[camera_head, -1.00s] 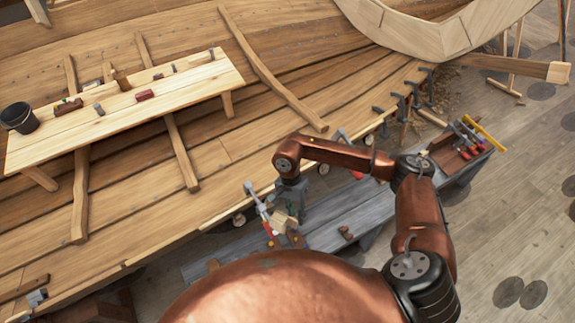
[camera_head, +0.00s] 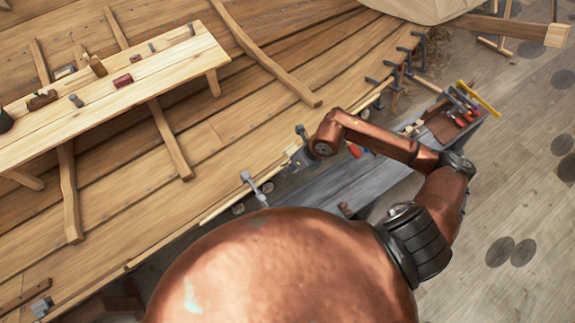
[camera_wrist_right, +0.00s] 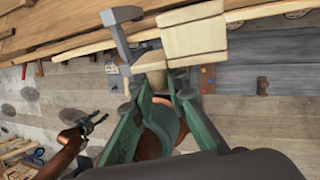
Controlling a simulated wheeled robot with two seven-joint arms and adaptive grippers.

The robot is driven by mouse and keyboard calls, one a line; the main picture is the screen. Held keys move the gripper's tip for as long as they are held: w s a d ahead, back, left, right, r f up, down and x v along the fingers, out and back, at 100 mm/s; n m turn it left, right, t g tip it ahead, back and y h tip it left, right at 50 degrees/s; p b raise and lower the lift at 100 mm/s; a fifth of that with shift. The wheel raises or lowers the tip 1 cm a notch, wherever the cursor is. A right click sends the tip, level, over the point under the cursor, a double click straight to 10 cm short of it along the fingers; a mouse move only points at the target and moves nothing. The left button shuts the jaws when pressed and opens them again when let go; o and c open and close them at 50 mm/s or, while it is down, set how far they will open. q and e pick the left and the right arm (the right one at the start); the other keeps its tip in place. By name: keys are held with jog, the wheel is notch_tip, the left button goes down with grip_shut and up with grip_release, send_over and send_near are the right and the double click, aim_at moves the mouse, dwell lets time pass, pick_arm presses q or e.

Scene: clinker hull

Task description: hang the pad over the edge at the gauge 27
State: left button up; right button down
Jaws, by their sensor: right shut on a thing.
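My right gripper (camera_head: 298,160) is at the hull's plank edge (camera_head: 225,207). In the right wrist view its green fingers (camera_wrist_right: 160,90) are shut on the pad (camera_wrist_right: 192,37), a cream piece of two blocks. The larger block lies in front of the plank edge in that view; I cannot tell whether it touches. A grey clamp-like tool (camera_wrist_right: 118,38) stands close to the left of the pad; it may be the one on the edge in the head view (camera_head: 256,187). No number 27 can be read. My left gripper (camera_wrist_right: 92,126) shows in the wrist view, empty, its fingers apart.
A grey bench (camera_head: 350,184) runs below the edge, with a tool box (camera_head: 448,122) at its right end. Several dark clamps (camera_head: 400,68) sit on the edge further right. A plank table (camera_head: 100,110) with tools stands inside the hull.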

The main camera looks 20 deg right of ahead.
jog(key=w+f+b, duration=0.4)
jog(key=f+b, duration=0.7)
jog(key=f, duration=0.6)
jog(key=shift+a+b, duration=0.4)
jog(key=shift+a, duration=0.05)
jog(key=shift+w+f, duration=0.1)
dwell(0.6)
jog(key=c, duration=1.8)
grip_release()
jog(key=v, duration=1.2)
